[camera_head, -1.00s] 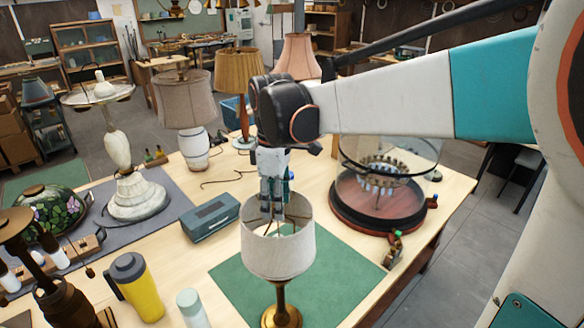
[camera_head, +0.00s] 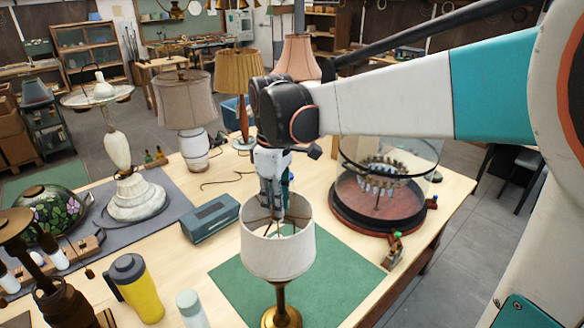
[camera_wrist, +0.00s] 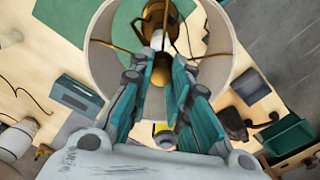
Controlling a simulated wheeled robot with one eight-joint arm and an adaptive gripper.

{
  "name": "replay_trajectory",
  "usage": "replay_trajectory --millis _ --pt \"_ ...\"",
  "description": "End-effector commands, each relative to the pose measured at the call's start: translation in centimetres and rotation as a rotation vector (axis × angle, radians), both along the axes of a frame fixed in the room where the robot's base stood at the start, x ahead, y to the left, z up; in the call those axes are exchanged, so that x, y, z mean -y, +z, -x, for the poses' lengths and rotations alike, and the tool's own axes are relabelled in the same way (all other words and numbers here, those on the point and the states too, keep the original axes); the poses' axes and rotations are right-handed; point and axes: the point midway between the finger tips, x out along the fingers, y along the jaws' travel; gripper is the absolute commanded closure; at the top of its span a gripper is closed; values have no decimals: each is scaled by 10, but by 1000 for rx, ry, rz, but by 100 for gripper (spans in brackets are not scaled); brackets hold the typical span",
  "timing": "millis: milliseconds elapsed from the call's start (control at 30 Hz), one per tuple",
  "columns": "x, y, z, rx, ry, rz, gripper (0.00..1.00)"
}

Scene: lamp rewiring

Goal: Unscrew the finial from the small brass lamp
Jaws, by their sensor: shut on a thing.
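The small brass lamp has a white drum shade (camera_head: 278,252) and a brass base (camera_head: 281,316), and stands upright on a green mat (camera_head: 335,285). My gripper (camera_head: 275,217) points down into the open top of the shade. In the wrist view, the shade (camera_wrist: 104,62) surrounds the fingers of my gripper (camera_wrist: 162,64), which are shut on a small brass piece, the finial (camera_wrist: 160,74), at the middle of the shade's wire frame. The fingers partly hide it. In the head view the finial is hidden by the gripper and shade.
A glass dome on a round base (camera_head: 376,212) stands close to the right. A grey-blue box (camera_head: 210,219), a yellow mug (camera_head: 136,288) and a pale bottle (camera_head: 192,309) stand to the left. Taller lamps (camera_head: 187,104) stand behind. The mat is clear right of the lamp.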

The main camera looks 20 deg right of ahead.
Motion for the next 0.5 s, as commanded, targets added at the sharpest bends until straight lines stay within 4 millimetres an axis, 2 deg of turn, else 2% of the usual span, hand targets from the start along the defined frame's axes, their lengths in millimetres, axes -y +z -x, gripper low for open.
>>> replay_trajectory --millis 300,500 --pt "-1 0 3 0 408 0 100" --pt "-1 3 3 0 394 0 100"
